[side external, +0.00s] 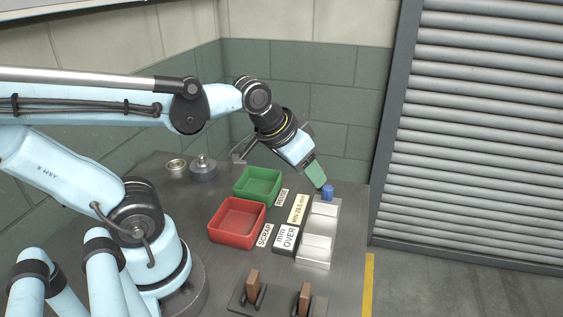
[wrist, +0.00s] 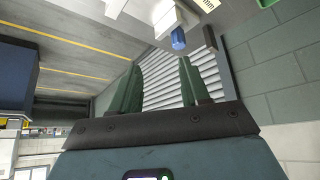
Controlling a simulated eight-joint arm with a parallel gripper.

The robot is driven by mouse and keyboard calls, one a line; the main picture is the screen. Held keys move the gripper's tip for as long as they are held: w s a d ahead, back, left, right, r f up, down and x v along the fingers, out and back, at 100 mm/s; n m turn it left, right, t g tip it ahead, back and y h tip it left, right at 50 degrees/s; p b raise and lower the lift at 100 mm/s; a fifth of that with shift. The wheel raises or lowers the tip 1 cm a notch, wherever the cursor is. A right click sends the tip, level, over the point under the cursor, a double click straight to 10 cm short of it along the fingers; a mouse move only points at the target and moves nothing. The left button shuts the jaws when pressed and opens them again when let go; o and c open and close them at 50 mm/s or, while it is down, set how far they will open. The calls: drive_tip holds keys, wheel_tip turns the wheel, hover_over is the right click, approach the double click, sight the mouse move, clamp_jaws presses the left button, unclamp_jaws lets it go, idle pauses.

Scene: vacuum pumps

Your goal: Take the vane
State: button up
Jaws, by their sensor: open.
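No part is labelled as the vane, so I cannot tell for sure which it is. Two brown upright pieces, one at left (side external: 254,284) and one at right (side external: 304,298), stand in dark holders at the table's near edge. A small blue piece (side external: 328,192) stands at the far end of the pale stepped block; it also shows in the wrist view (wrist: 178,39). My gripper (side external: 319,182) is tilted down just above and left of the blue piece. In the wrist view its green fingers (wrist: 160,63) are apart with nothing between them.
A green tray (side external: 240,190) and a red tray (side external: 218,235) are empty beside the labels. The pale stepped block (side external: 318,248) lies along the right. Metal round parts (side external: 203,168) stand at the back. A shutter (side external: 490,130) is beyond the table.

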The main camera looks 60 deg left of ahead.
drive_tip(key=w+a+n+g, duration=0.2)
drive_tip(key=w+a, duration=0.2)
drive_tip(key=w+a+f+n+g, duration=0.1)
drive_tip(key=w+a+n+g, duration=0.1)
drive_tip(key=w, duration=0.3)
drive_tip(key=w+a+f+n+g, duration=0.1)
drive_tip(key=w+a+n+g, duration=0.1)
drive_tip(key=w+a+n, duration=0.2)
drive_tip(key=shift+w+a+f, duration=0.1)
drive_tip(key=shift+w+a, duration=0.25)
drive_tip(key=shift+a, duration=0.45)
drive_tip(key=f, duration=1.1)
drive_tip(key=shift+s+f, duration=0.2)
drive_tip(key=shift+f, duration=0.1)
clamp_jaws()
